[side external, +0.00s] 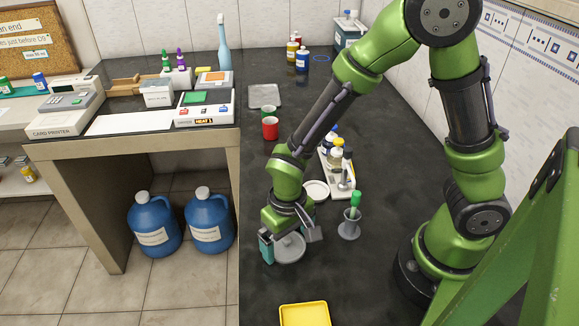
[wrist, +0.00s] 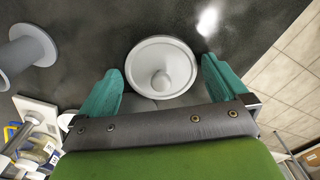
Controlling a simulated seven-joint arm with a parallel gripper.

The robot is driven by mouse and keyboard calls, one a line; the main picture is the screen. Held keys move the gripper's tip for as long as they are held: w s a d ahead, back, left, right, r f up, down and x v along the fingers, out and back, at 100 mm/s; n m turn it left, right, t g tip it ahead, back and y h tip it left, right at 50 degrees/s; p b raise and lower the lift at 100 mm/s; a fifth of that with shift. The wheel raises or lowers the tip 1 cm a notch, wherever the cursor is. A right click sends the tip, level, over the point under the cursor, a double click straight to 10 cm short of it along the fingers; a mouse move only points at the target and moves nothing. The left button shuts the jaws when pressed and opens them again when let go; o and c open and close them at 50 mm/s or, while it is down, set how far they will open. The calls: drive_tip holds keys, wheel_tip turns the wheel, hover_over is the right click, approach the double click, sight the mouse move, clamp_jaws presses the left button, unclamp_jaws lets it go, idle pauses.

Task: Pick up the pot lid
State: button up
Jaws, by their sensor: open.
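The pot lid is a round grey-white disc with a raised knob in its middle. In the side view the pot lid (side external: 291,249) lies on the dark bench, partly under my gripper (side external: 290,242). In the wrist view the lid (wrist: 163,52) is ahead of and between the teal fingertips of my gripper (wrist: 165,85). The fingers are spread apart with nothing held. In the wrist view the lid's near edge reaches close to the gripper body. I cannot tell how high the fingers are above the bench.
A grey holder (side external: 349,226) with a green-handled tool stands right of the lid. A white rack (side external: 340,185) with bottles and a small white dish (side external: 316,191) are behind. A yellow tray (side external: 304,314) lies in front. The bench's left edge is close to the gripper.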

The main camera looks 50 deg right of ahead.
sight(288, 238)
drive_tip(key=c, duration=0.8)
drive_tip(key=shift+o, duration=0.2)
wheel_tip(288, 238, up, 9)
drive_tip(key=shift+w+d+r, duration=0.1)
drive_tip(key=shift+d, duration=0.05)
drive_tip(key=w+d+r+m, duration=0.3)
drive_tip(key=w+d+m, duration=0.2)
drive_tip(key=d+m, duration=0.1)
drive_tip(key=shift+f, duration=2.95)
